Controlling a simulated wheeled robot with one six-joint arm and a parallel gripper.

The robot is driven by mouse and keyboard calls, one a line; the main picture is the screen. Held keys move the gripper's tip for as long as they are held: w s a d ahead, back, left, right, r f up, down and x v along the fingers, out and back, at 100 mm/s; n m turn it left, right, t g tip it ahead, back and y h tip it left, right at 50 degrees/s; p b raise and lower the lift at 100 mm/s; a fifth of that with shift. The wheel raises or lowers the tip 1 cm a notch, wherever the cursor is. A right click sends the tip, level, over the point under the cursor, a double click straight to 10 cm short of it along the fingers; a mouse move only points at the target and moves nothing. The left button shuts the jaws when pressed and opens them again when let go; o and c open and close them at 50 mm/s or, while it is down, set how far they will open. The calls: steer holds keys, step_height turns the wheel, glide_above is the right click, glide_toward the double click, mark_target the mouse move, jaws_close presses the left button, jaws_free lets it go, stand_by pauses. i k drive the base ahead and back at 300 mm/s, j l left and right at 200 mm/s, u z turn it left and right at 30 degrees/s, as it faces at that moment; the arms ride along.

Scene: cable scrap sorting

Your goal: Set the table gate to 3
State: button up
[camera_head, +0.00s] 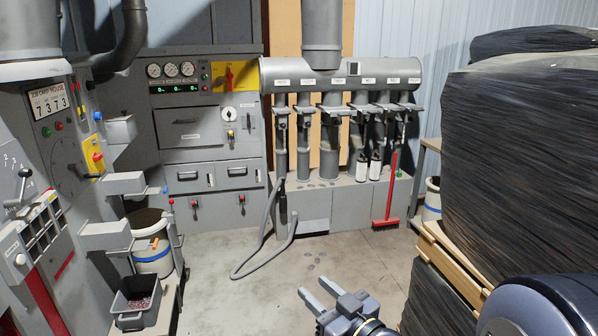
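A lever with a dark knob (25,173) stands on the grey machine at the left edge, beside an arc of small numerals (12,160). It may be the table gate, but no readable label confirms this. The numerals are partly cut off by the frame edge, and I cannot tell which one the lever points to. My gripper (313,286) is low in the middle of the view, above the floor. Its two fingers are apart with nothing between them. It is far to the right of the lever and touches nothing.
A grey bin of scrap (138,298) and a white bucket (152,262) stand beside the left machine. A hose (240,272) loops on the floor. A red broom (386,221) leans at the back. Black-wrapped pallets (525,160) block the right.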

mark_target(343, 113)
steer(key=i+u, duration=0.35)
steer(key=i, duration=1.3)
steer(key=i+z, duration=0.2)
steer(key=i, duration=0.35)
steer(key=i+z, duration=0.25)
steer(key=i, duration=0.3)
steer(key=i+j+z, duration=0.2)
steer(key=i, duration=0.35)
steer(key=i+l+z, duration=0.15)
steer(key=i+l, duration=0.15)
steer(key=i, duration=0.2)
steer(key=i+l+z, duration=0.15)
steer(key=i, duration=0.35)
steer(key=i+l+z, duration=0.2)
steer(key=i, duration=0.35)
